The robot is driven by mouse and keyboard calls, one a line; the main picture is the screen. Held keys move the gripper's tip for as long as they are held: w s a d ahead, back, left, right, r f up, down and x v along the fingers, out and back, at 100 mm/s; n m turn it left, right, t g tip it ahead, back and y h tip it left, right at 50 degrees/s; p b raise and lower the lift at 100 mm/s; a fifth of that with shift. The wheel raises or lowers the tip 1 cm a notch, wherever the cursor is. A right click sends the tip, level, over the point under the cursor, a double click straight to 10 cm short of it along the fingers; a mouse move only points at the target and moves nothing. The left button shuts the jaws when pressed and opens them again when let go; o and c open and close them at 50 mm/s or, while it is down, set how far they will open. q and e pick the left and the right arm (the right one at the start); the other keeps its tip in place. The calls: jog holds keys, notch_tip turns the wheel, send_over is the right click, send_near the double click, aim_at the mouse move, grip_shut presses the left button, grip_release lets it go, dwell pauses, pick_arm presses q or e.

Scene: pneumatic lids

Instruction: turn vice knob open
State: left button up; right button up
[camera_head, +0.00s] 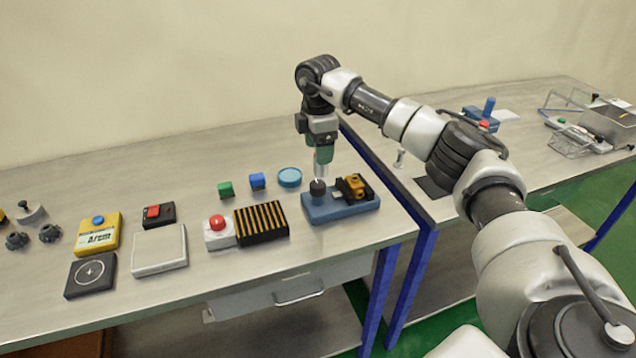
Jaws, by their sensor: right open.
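The vice (340,209) is a blue base on the left table, near its right end. A dark round knob (318,187) stands on the left part of the base. A yellow and black clamp part (354,187) sits on the right part. My right gripper (320,176) points straight down with its fingertips at the top of the knob. It is open; I cannot tell whether the fingers touch the knob. My left gripper is not in view.
Left of the vice are a black and yellow striped block (261,224), a red button box (219,231) and a white box (159,249). A second table (540,160) stands right.

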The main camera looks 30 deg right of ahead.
aim_at(318, 183)
notch_tip(318, 183, down, 11)
jog(key=shift+a+r+p, duration=0.1)
jog(key=shift+r+p, duration=0.05)
jog(key=shift+p, duration=0.85)
jog(key=c, duration=0.9)
